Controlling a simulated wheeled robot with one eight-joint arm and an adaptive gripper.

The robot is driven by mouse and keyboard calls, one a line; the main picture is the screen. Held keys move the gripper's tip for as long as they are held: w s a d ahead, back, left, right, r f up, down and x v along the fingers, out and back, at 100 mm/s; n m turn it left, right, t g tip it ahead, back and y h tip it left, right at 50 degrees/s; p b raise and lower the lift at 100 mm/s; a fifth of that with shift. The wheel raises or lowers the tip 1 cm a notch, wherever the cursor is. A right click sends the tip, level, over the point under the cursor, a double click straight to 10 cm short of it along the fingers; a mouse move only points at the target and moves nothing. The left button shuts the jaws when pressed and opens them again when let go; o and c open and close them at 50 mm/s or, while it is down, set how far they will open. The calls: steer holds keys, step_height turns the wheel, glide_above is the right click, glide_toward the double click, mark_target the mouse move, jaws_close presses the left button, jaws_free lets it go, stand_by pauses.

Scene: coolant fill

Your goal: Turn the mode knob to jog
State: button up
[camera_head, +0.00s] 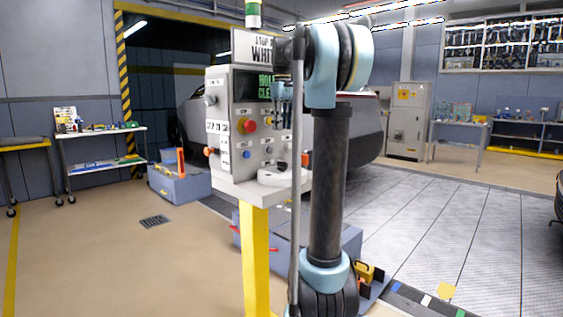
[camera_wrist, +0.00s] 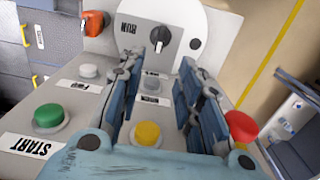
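The mode knob (camera_wrist: 160,38) is a black knob on a pale rounded plate (camera_wrist: 185,20) at the top of the wrist view. A RUN label, upside down, lies to its left. The knob's pointer stands close to upright in the picture. My gripper (camera_wrist: 160,72) is open and empty, its blue fingers apart. The knob shows beyond the fingertips, in line with the gap, and appears untouched. In the head view my gripper (camera_head: 282,95) hangs in front of the control panel (camera_head: 219,100), partly hidden by my arm. I cannot clearly make out the knob there.
Around my fingers are a green START button (camera_wrist: 48,116), a yellow button (camera_wrist: 147,132), a red button (camera_wrist: 240,126) and a white button (camera_wrist: 89,71). An orange part (camera_wrist: 93,22) is at the upper left. The floor left of the yellow post (camera_head: 255,260) is open.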

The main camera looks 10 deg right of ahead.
glide_above(282, 173)
steer(key=w, duration=0.1)
step_height(282, 173, down, 14)
steer(key=shift+d+f, duration=0.15)
steer(key=shift+f, duration=0.05)
jaws_close()
